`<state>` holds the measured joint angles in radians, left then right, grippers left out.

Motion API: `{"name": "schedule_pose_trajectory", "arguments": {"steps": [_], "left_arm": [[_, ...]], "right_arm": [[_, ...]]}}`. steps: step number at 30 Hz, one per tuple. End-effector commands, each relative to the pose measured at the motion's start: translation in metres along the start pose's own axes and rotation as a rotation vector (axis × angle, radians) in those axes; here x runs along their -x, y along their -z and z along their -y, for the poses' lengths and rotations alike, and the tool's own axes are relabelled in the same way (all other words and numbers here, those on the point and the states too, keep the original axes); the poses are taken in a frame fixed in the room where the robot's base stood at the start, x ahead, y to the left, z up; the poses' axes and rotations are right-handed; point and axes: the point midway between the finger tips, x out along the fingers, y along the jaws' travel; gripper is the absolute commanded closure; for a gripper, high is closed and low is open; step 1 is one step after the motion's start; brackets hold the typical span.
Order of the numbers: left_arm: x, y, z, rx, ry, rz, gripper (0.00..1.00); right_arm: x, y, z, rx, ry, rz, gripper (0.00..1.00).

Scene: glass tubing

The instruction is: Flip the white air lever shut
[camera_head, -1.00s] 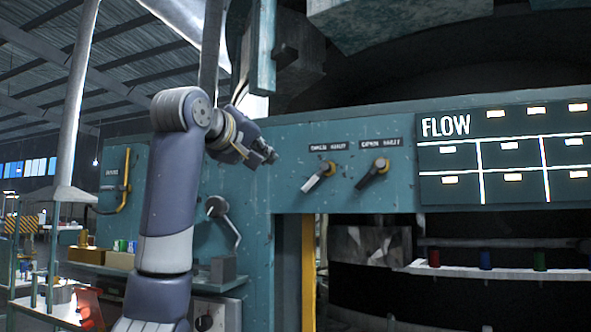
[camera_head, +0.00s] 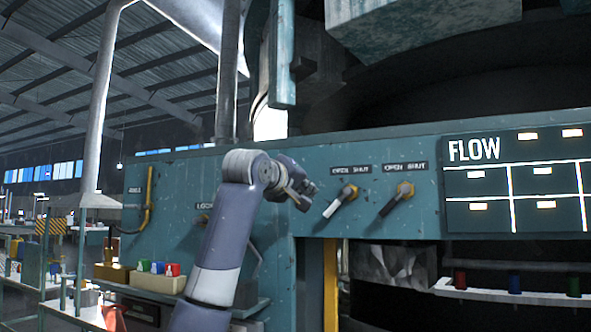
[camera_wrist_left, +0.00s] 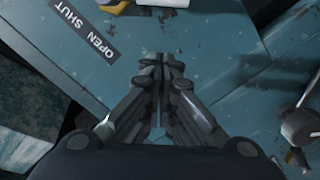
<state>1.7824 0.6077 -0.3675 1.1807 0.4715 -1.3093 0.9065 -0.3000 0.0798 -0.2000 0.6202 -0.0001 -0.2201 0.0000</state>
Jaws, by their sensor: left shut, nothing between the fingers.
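The white lever (camera_head: 333,206) is on the teal panel under the left "OPEN SHUT" label (camera_head: 351,170). Its handle slants down and left from a yellow pivot. My left gripper (camera_head: 306,201) is just left of the handle's lower end; I cannot tell if they touch. In the left wrist view the fingertips (camera_wrist_left: 163,58) are together and empty. A white piece (camera_wrist_left: 163,3), likely the handle, shows at the top edge beyond them, partly cut off, near the yellow pivot (camera_wrist_left: 118,6). My right gripper is not in view.
A second lever with a dark handle (camera_head: 392,204) is just right of the white one, under its own "OPEN SHUT" label (camera_head: 405,168). The FLOW board (camera_head: 517,185) is further right. A shelf with colored bottles (camera_head: 513,293) is below it.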

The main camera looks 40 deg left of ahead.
Motion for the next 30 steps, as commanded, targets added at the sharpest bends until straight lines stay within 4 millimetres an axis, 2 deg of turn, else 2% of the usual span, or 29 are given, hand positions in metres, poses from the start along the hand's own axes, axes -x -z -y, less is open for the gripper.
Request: {"name": "schedule_pose_trajectory", "arguments": {"steps": [3,10,23,30], "left_arm": [[-0.004,-0.018,-0.001,-0.003,0.0,0.001,1.0],[-0.007,-0.036,0.0,0.0,0.0,0.0,1.0],[-0.007,-0.039,0.001,0.004,-0.001,0.0,1.0],[0.001,-0.043,0.005,0.09,-0.007,0.0,1.0]], "right_arm": [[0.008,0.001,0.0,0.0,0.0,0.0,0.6],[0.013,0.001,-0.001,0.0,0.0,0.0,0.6],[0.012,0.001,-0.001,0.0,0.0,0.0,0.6],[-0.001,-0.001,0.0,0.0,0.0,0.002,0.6]]}}
